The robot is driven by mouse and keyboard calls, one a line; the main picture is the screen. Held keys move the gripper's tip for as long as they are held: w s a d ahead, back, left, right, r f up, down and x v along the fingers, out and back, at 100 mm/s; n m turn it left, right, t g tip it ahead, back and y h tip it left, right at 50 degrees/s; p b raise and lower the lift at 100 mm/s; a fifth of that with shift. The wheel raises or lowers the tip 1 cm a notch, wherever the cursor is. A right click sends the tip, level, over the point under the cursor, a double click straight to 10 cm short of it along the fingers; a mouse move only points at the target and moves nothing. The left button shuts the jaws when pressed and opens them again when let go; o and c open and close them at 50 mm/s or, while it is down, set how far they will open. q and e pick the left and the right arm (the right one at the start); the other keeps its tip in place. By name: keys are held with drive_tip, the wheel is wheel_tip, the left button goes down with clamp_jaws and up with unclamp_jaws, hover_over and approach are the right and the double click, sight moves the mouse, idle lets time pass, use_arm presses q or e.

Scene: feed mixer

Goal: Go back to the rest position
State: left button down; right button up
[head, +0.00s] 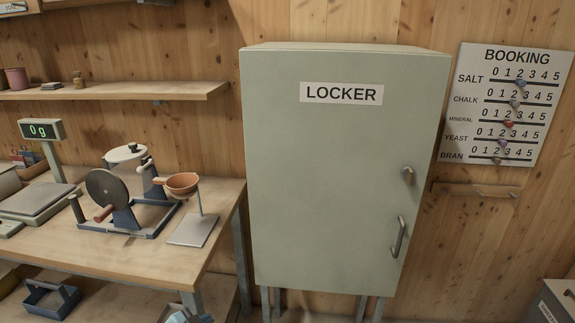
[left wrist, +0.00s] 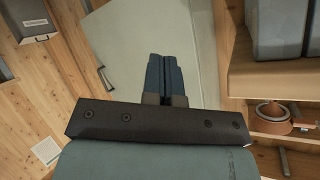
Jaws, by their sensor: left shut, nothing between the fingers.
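My left gripper (left wrist: 168,75) shows in the left wrist view with its two dark fingers side by side and touching, nothing between them. The pale green locker door (left wrist: 200,45) lies beyond the fingertips in that view. In the head view the locker (head: 335,170) stands in the middle with its door closed, a handle at its right side and a knob above it. Neither of my grippers is in the head view.
At the left a wooden bench (head: 150,262) carries a scale (head: 38,200), a mixer with a crank (head: 125,195) and an orange bowl on a stand (head: 182,184). A shelf (head: 120,91) hangs above. A booking board (head: 507,105) is on the right wall. A grey box (head: 553,302) stands bottom right.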

use_arm(q)
drive_tip(key=s+a+f+n+g+y, duration=0.15)
drive_tip(key=s+a, duration=0.25)
drive_tip(key=s, duration=0.5)
drive_tip(key=s+a+f+n+y, duration=0.15)
drive_tip(key=s+a, duration=0.25)
drive_tip(key=s, duration=0.5)
drive_tip(key=s+a+f+n+y, duration=0.1)
drive_tip(key=s+a+f, duration=0.2)
drive_tip(key=s, duration=0.6)
drive_tip(key=w+d+r+n+t+h, duration=0.15)
drive_tip(key=d+n, duration=0.35)
drive_tip(key=d, duration=0.9)
wheel_tip(320, 180, up, 12)
drive_tip(key=s+a+p, duration=0.1)
drive_tip(key=p, duration=1.3)
drive_tip(key=shift+a+r+m, duration=0.25)
drive_tip(key=shift+a+m, duration=0.05)
drive_tip(key=shift+a, duration=0.05)
use_arm(e)
wheel_tip(320, 180, up, 13)
drive_tip(key=d, duration=0.1)
drive_tip(key=shift+s+f+n, duration=0.2)
drive_tip(key=shift+n, duration=0.1)
use_arm(q)
drive_tip(key=shift+y, duration=0.25)
use_arm(e)
drive_tip(key=shift+w+r+t, duration=0.1)
drive_tip(key=shift+r+t, duration=0.2)
drive_tip(key=shift+f, duration=0.2)
